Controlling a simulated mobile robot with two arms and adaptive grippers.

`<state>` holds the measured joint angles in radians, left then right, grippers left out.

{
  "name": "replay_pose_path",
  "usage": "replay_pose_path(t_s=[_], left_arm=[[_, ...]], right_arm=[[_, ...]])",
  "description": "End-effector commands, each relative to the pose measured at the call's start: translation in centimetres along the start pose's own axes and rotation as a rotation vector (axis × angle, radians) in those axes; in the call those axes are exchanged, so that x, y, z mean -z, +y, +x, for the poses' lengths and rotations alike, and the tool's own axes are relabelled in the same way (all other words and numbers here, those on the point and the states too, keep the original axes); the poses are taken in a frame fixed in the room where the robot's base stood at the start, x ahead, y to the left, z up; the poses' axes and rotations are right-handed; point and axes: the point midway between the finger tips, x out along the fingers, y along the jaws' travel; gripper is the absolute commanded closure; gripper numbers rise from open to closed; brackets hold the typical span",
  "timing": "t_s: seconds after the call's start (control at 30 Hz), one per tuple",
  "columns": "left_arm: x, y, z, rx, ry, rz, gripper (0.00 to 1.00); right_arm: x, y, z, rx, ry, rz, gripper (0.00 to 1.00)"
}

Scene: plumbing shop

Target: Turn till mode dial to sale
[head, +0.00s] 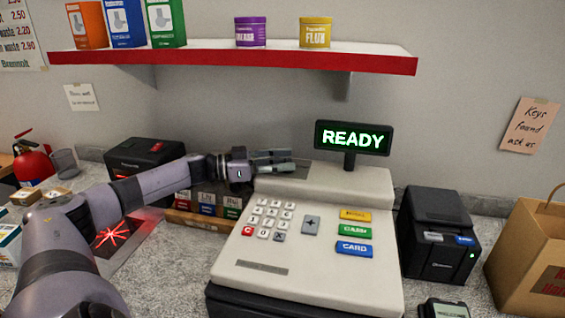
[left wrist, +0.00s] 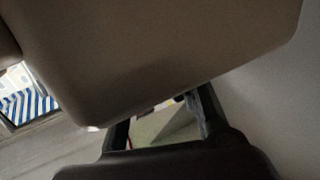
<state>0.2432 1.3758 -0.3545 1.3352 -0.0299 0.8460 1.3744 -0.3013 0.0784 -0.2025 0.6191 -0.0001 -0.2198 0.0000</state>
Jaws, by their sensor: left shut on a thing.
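The till (head: 300,270) is a cream cash register with a keypad and coloured keys. Its pole display (head: 352,138) reads READY in green. My left gripper (head: 280,160) reaches in from the left and is at the till's upper left back corner. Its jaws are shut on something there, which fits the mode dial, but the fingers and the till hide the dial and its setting. In the left wrist view the fingers (left wrist: 165,125) are close under a large beige surface (left wrist: 170,50), likely the till's body. My right gripper is out of view.
A black printer (head: 437,240) and a paper bag (head: 530,260) stand right of the till. A black box (head: 145,158) and a scanner plate with a red light (head: 112,235) are at the left. A red-edged shelf (head: 230,62) with tins and boxes hangs above.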

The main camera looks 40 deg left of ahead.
Motion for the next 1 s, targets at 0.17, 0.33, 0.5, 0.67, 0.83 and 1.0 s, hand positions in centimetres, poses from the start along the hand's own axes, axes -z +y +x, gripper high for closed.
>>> replay_pose_path(t_s=[0.17, 0.33, 0.5, 0.67, 0.83, 1.0], left_arm=[[-0.03, 0.01, 0.0, 0.0, 0.0, -0.001, 0.89], [-0.04, 0.0, 0.0, -0.001, 0.0, -0.001, 0.97], [0.1, -0.18, -0.02, -0.026, 0.009, 0.003, 0.97], [0.24, -0.4, -0.04, -0.088, 0.015, 0.005, 0.97], [0.36, -0.61, -0.04, -0.163, 0.013, 0.006, 0.97], [0.28, -0.77, 0.01, -0.244, 0.011, 0.005, 0.97]], right_arm=[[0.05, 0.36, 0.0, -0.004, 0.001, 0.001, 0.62], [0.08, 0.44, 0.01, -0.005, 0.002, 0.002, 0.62], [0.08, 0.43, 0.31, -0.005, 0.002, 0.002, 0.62], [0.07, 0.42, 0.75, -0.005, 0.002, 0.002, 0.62], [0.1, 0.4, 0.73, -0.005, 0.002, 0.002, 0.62], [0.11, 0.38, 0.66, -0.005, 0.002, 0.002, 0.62]])
